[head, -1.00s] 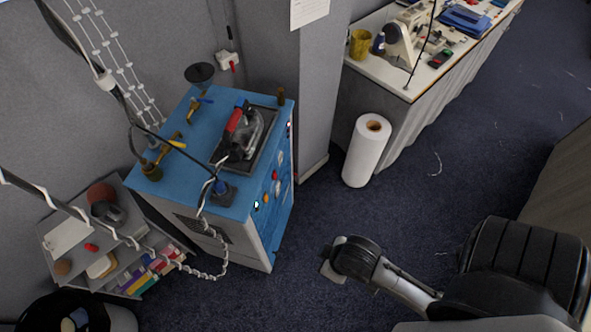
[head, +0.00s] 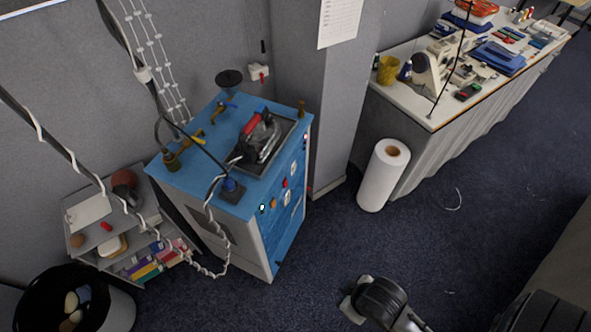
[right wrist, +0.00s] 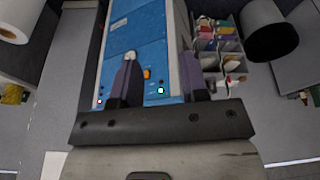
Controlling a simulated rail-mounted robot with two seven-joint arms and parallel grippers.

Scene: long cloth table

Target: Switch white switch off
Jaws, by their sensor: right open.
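The blue machine (head: 286,210) has a front panel with small coloured controls. A small white switch (head: 262,208) sits near the panel's upper left corner. In the right wrist view the white switch (right wrist: 160,90) has a greenish edge, and an orange control (right wrist: 146,73) is beside it. Another small white control with red (head: 306,136) is at the panel's far upper right. My right gripper (right wrist: 158,62) is open and empty, its fingers apart in front of the panel in that view; contact cannot be judged. My left gripper is not in view.
An iron (head: 260,140) and a corded blue plug stand on the machine's top. A white paper roll (head: 382,178) stands on the floor to the right. A shelf (head: 75,240) and a black bin (head: 118,308) are at the left.

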